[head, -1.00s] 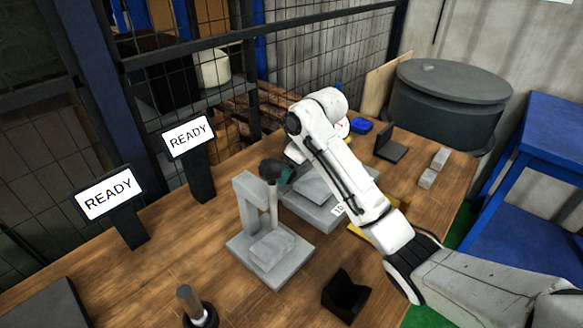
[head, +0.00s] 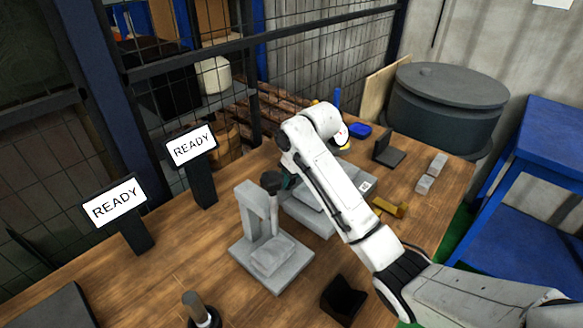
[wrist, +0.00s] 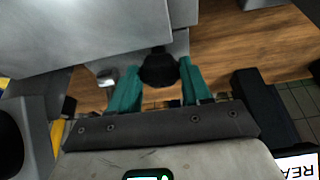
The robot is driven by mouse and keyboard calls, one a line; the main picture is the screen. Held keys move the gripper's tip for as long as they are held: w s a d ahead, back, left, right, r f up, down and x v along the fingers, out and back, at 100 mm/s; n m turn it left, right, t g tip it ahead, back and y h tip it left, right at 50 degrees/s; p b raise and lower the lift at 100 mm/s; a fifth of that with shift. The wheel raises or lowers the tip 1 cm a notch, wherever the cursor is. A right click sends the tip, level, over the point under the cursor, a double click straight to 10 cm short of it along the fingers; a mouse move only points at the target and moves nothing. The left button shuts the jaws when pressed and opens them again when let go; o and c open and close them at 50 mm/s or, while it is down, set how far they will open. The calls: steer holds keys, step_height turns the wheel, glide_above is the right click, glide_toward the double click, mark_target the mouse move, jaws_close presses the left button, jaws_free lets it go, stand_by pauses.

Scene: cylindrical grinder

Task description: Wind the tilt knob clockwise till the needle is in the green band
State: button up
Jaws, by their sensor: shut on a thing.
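My gripper (wrist: 160,88) has teal fingers, one on each side of a dark round knob (wrist: 158,68) in the wrist view. The jaws are shut on this knob. A pale round face (head: 342,137) shows beyond my arm, perhaps a dial. No needle or green band can be made out.
A grey stand with an upright column (head: 250,215) is close in front of the gripper. Two READY signs (head: 115,203) (head: 192,147) stand at left. A black angled block (head: 343,299), a brass piece (head: 390,207) and grey blocks (head: 425,184) lie on the wooden table (head: 185,255).

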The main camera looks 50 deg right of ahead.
steer(key=shift+a+r+m+h+p, duration=0.15)
steer(key=shift+r+m+h+p, duration=0.15)
steer(key=shift+m+p, duration=0.5)
steer(key=shift+f+m, duration=0.25)
steer(key=shift+m, duration=0.15)
steer(key=o, duration=1.1)
steer(key=shift+c, duration=0.2)
steer(key=v, duration=1)
steer(key=shift+r+p, duration=0.3)
steer(key=shift+p, duration=0.1)
steer(key=shift+s+a, duration=0.1)
steer(key=shift+a, duration=0.05)
